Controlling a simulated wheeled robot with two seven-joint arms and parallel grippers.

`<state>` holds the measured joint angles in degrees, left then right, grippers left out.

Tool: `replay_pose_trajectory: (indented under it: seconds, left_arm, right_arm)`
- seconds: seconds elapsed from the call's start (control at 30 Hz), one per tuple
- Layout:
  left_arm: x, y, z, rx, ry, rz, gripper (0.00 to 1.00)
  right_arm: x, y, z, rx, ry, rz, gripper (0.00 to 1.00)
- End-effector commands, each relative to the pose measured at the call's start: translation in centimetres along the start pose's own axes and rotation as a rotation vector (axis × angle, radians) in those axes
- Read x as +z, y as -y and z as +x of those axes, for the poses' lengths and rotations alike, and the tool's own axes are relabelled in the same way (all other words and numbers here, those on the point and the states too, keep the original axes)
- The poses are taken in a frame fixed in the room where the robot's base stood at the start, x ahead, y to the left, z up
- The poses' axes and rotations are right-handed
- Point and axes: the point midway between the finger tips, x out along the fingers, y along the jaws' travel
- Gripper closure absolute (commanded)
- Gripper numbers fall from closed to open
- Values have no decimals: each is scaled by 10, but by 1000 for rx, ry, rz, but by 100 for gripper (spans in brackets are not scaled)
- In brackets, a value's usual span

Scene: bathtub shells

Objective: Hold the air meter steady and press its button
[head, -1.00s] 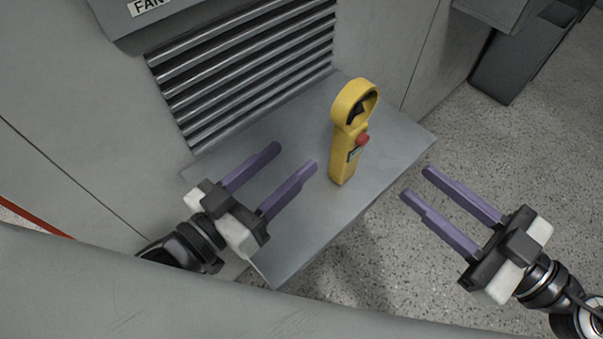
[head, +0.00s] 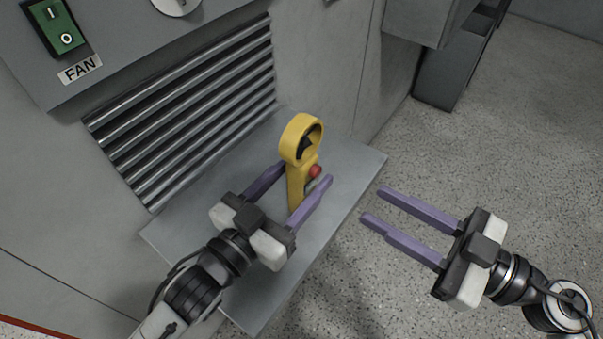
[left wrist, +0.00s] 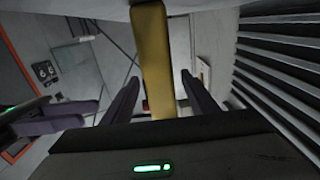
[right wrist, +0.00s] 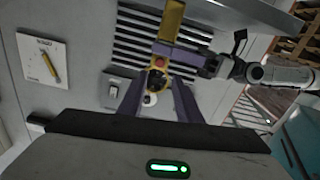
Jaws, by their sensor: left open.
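The yellow air meter (head: 301,140) stands upright on the grey shelf, its ring with a dark fan at the top. Its red button (head: 315,171) faces right, towards my right gripper. My left gripper (head: 302,175) is open, with one finger on each side of the meter's handle. In the left wrist view the handle (left wrist: 154,60) shows between the fingers; I cannot tell whether they touch it. My right gripper (head: 374,204) is open and empty, right of the meter and apart from it. The right wrist view shows the red button (right wrist: 160,61) beyond its fingers.
The grey shelf (head: 345,165) juts from the wall below a slatted vent (head: 190,110). Above is a panel with a FAN label (head: 80,69) and a green switch (head: 54,27). Free room lies over the speckled floor (head: 500,120) to the right.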

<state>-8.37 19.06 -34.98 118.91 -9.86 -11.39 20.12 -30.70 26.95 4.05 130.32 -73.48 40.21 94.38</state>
Motion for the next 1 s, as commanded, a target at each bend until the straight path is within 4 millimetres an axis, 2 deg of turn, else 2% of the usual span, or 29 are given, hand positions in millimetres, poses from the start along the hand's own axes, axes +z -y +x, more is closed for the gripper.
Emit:
replay_pose_trajectory:
  seconds: [0.37, 0.63, 0.67, 0.83, 1.0]
  left_arm:
    - [0, 0, 6, 0, 0, 0, 47]
    - [0, 0, 6, 0, 0, 0, 92]
    - [0, 0, 6, 0, 0, 0, 96]
    - [0, 0, 6, 0, 0, 0, 96]
    - [0, 0, 6, 0, 0, 0, 96]
  right_arm:
    - [0, 0, 0, 0, 0, 0, 69]
    - [0, 0, 0, 0, 0, 0, 69]
    - [0, 0, 0, 0, 0, 0, 70]
    - [0, 0, 0, 0, 0, 0, 99]
    - [0, 0, 0, 0, 0, 0, 100]
